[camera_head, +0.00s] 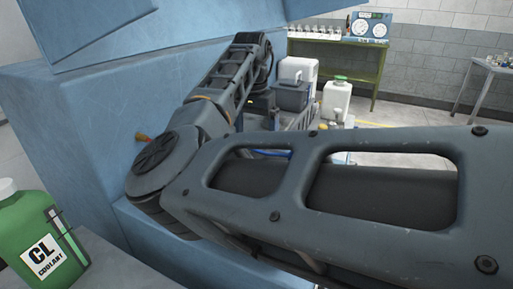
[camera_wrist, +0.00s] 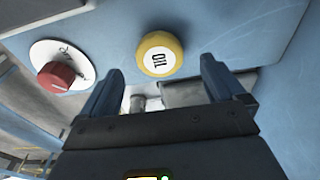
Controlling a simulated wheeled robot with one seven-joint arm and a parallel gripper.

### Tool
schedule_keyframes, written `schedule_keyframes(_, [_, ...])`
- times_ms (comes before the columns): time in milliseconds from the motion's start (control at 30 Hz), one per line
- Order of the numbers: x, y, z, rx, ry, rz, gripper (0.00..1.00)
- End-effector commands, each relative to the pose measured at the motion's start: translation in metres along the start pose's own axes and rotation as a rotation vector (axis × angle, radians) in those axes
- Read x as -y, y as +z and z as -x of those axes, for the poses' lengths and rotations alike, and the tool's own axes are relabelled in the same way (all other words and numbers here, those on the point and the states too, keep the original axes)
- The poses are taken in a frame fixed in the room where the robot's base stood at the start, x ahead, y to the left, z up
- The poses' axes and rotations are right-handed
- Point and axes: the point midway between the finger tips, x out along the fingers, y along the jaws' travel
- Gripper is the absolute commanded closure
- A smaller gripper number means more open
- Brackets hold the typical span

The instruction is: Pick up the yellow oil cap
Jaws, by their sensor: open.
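The yellow oil cap (camera_wrist: 160,54) shows in the wrist view as a round yellow disc with a white centre marked OIL. It sits on the blue machine surface (camera_wrist: 225,30). My gripper (camera_wrist: 162,75) is open, with its two blue-grey fingers apart. The cap appears between and beyond the fingertips, and nothing is held. In the head view my arm crosses the picture, and neither the cap nor the fingers can be made out there.
A red knob (camera_wrist: 56,76) on a white dial is left of the cap. A green coolant bottle (camera_head: 42,235) stands at the lower left, near the blue machine (camera_head: 70,110). A cart with containers (camera_head: 337,100) and a green table (camera_head: 340,58) are farther back.

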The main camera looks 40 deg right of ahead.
Motion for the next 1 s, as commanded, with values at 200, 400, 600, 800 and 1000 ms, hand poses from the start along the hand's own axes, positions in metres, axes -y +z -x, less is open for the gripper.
schedule_keyframes(200, [-0.001,-0.002,-0.031,0.003,0.001,0.000,0.04])
schedule_keyframes(400, [-0.001,-0.002,-0.039,0.000,0.000,0.000,0.04])
schedule_keyframes(600, [-0.001,-0.002,-0.039,0.000,0.000,0.000,0.10])
schedule_keyframes(800, [-0.001,-0.002,-0.038,0.000,0.000,-0.001,0.29])
schedule_keyframes(1000, [-0.001,-0.002,-0.038,0.000,0.000,0.000,0.48])
